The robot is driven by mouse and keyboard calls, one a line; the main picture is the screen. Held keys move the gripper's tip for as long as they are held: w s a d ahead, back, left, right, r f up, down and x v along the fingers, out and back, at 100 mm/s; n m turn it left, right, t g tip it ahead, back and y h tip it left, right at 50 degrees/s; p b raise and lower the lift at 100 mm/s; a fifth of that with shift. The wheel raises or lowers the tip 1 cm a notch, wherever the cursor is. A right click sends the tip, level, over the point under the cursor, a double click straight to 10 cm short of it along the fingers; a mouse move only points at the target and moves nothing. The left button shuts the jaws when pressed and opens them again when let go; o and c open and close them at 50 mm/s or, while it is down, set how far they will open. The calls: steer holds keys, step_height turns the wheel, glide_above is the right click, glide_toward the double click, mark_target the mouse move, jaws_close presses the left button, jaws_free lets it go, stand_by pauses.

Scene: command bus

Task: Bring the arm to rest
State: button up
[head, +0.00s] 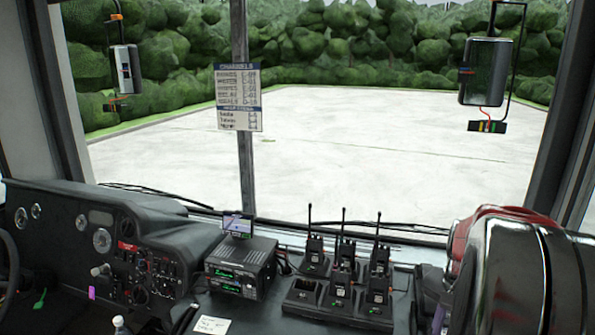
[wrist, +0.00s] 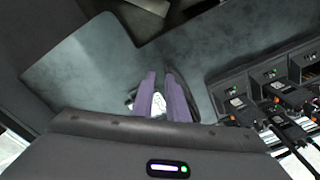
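My gripper's two purple fingers (wrist: 160,80) show in the wrist view, side by side with a narrow gap. Nothing shows held between them. A white patterned thing shows through the gap and left of the fingers; I cannot tell what it is. The fingers point over a dark grey surface (wrist: 80,65). In the head view part of my gripper (head: 438,318) shows low at the right, right of the radio charger (head: 305,292). Its fingertips are cut off or hidden there.
Several handheld radios (head: 341,290) with upright antennas stand in the charger. A radio base unit (head: 240,270) with a small screen is left of it. A white note (head: 212,325) lies in front. The dashboard (head: 110,225) is at left, the windscreen behind.

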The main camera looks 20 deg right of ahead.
steer(key=a+r+n+t, duration=0.1)
steer(key=a+r+n, duration=0.2)
steer(key=a, duration=0.9)
steer(key=a+r+n+t, duration=0.2)
steer(key=a+n, duration=0.5)
steer(key=a, duration=0.4)
steer(key=a+r+n+t, duration=0.2)
steer(key=a+r+n, duration=0.2)
steer(key=a, duration=0.8)
steer(key=shift+s+a+r+n, duration=0.2)
steer(key=shift+a+n, duration=0.15)
steer(key=shift+n, duration=0.25)
steer(key=shift+d, duration=0.1)
